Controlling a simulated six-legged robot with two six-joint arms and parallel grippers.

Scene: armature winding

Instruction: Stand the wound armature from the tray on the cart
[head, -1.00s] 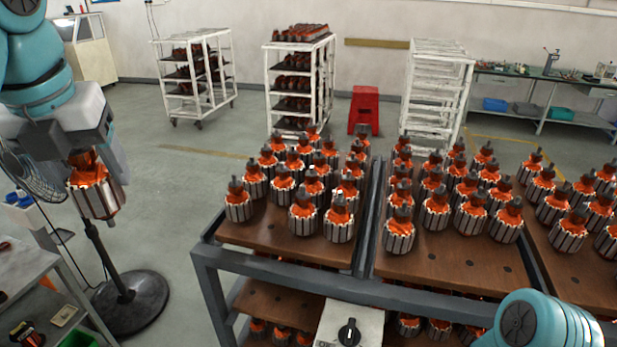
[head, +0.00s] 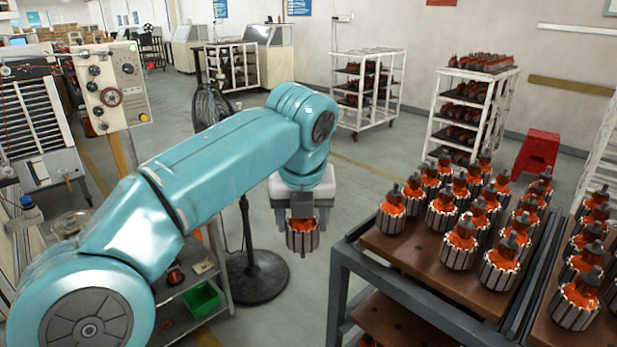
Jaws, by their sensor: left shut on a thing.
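My left gripper (head: 302,212) is shut on a wound armature (head: 303,238) with orange windings and a slotted metal core. It holds the armature upright in the air, just left of the cart. The fingers are partly hidden by the wrist. The cart (head: 384,268) has a dark metal frame and brown board tops (head: 405,243). Several wound armatures (head: 461,245) stand upright on its boards. A bare strip of board shows along the near left side. The tray is not clearly seen. My right gripper is out of view.
A black pedestal fan (head: 252,275) stands behind my left arm, left of the cart. A bench with a green bin (head: 201,301) is at lower left. White racks (head: 366,90) and a red stool (head: 537,153) stand behind the cart.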

